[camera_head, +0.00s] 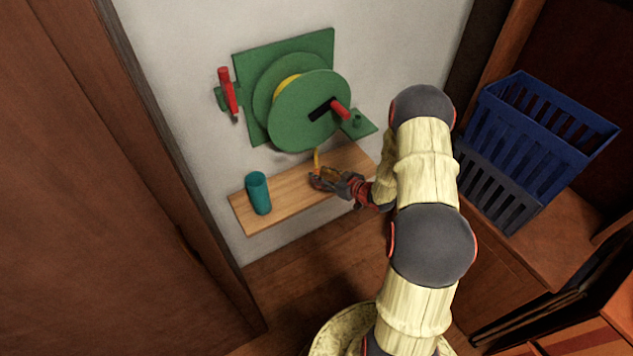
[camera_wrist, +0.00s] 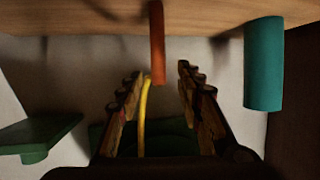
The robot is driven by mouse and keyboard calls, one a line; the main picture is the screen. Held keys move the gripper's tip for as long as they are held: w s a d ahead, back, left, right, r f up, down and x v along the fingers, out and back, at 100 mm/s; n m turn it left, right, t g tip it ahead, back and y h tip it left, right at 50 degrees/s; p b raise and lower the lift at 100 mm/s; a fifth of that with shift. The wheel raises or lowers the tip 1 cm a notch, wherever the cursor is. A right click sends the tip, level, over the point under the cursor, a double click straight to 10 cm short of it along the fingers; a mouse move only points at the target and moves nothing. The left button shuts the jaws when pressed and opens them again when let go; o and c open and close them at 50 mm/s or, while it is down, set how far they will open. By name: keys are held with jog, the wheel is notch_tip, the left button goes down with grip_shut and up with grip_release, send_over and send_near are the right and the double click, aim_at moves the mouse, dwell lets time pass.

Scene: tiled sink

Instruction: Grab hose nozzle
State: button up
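The orange hose nozzle (camera_wrist: 157,45) hangs from the yellow hose (camera_wrist: 145,112) in the wrist view, which appears upside down. My gripper (camera_wrist: 159,74) is open, with one finger on each side of the hose and the nozzle's near end. In the head view my gripper (camera_head: 318,181) is over the wooden shelf (camera_head: 290,198), by the lower end of the orange-yellow nozzle and hose (camera_head: 317,160). The green hose reel (camera_head: 300,112) is on the wall above; my gripper partly hides the nozzle's lower end.
A teal cup (camera_head: 258,193) stands on the shelf's left part; it also shows in the wrist view (camera_wrist: 263,65). A blue crate (camera_head: 540,120) stands at right.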

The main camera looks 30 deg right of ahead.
aim_at(318, 173)
jog(key=b+x, duration=0.1)
jog(key=x, duration=0.2)
jog(key=shift+w+f, duration=0.1)
jog(key=shift+f, duration=0.05)
jog(key=c, duration=0.4)
grip_shut()
